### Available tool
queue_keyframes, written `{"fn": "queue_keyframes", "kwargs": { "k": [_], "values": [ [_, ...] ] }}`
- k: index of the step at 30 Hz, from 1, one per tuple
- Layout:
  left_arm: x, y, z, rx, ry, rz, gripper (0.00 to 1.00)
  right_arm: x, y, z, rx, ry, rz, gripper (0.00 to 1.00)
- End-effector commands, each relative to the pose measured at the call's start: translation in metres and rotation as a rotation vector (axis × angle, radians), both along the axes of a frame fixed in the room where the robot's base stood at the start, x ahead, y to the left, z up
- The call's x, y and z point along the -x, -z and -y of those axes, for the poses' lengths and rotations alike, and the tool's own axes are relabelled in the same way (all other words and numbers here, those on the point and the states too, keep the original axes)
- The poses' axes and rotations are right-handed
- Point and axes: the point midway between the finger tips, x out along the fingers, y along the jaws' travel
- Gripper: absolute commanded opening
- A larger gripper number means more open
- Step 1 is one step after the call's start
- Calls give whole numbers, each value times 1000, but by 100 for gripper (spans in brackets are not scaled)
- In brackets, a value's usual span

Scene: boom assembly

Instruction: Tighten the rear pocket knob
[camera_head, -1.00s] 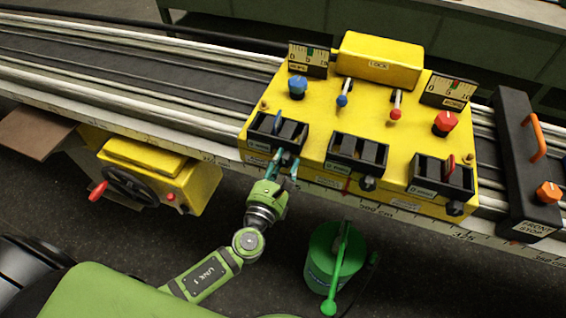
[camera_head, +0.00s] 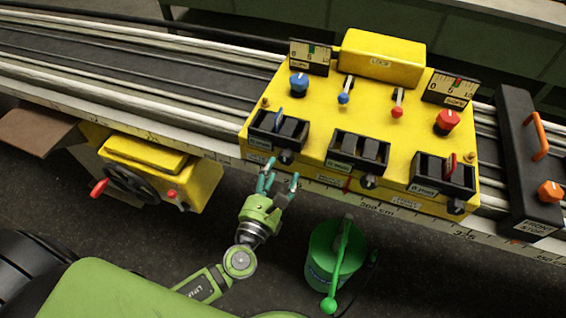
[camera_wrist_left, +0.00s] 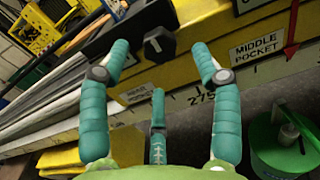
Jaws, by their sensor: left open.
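The rear pocket knob (camera_head: 286,157) is a small black knob on the front face of the yellow carriage (camera_head: 325,115), below the left black pocket (camera_head: 262,133). In the left wrist view the knob (camera_wrist_left: 158,45) is dark and faceted, beyond the fingers. My left gripper (camera_head: 281,173) is open and empty, just below and in front of the knob. In the left wrist view its teal fingers (camera_wrist_left: 160,62) are spread either side of the knob, with a gap visible between. A third finger sits lower in the middle. My right gripper is not in view.
A green bucket (camera_head: 318,265) stands on the floor right of my left arm. A yellow box with a handwheel (camera_head: 132,185) hangs under the rail at left. Middle (camera_head: 368,182) and right (camera_head: 455,207) pocket knobs are along the same face. The black front stop (camera_head: 518,165) is at right.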

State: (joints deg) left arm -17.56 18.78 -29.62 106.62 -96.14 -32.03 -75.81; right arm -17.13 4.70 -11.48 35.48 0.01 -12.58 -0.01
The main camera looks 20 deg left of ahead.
Motion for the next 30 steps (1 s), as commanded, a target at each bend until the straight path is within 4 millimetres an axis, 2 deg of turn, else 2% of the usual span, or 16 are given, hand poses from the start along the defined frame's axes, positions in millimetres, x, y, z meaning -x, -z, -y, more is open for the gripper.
{"fn": "queue_keyframes", "kwargs": {
  "k": [1, 6, 12, 30],
  "values": [
    [14, 1, 0, 0, 2, -4, 64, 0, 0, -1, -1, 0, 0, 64],
    [47, 0, -2, -1, 2, -2, 64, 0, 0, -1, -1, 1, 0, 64],
    [70, 0, -3, -1, 0, 0, 64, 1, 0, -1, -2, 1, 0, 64],
    [74, -1, -3, 1, -1, 2, 64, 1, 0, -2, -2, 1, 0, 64]
  ]
}}
